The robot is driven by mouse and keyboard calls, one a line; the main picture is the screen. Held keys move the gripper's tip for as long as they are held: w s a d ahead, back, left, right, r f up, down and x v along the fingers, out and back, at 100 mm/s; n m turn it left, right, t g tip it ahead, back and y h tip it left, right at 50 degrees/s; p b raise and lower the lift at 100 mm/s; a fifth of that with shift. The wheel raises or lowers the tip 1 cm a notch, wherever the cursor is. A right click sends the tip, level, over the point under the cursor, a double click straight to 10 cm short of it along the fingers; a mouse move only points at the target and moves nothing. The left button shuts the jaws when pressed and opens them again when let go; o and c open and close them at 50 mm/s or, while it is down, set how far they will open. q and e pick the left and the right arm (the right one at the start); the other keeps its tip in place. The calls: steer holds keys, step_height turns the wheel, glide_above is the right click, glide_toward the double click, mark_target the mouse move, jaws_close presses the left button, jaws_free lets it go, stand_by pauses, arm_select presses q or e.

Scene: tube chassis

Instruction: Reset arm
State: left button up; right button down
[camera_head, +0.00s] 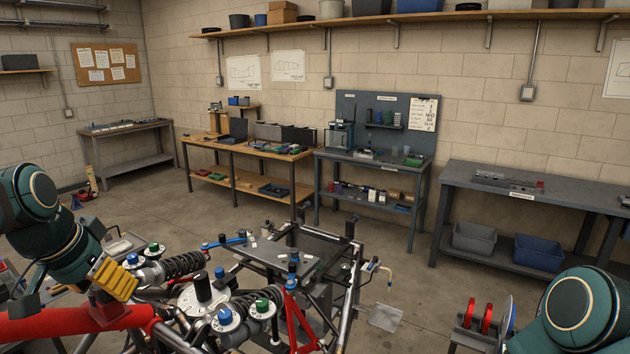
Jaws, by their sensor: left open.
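My left arm comes in from the left edge with teal joints. My left gripper (36,284) is at the lower left, small and partly hidden by the arm and the frame parts; it is open, and I see nothing held in it. It is beside the red tube (70,323) of the chassis. The tube chassis (345,300) fills the lower middle, with coil-over shocks (180,266), blue and green caps and a dark flat panel (318,246). My right arm shows only as a teal joint at the lower right; its gripper is out of view.
A yellow ribbed block (112,279) is close to my left arm. Red discs (486,318) stand near my right arm. A clear tray (385,317) is right of the chassis. Workbenches (249,148) line the back wall. The grey floor (400,262) between is mostly open.

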arm_select(q)
steer(key=shift+m+h+p, duration=0.65)
steer(key=shift+m+h, duration=0.15)
steer(key=shift+m, duration=1.2)
steer(key=shift+f+g, duration=0.1)
steer(key=shift+g, duration=0.2)
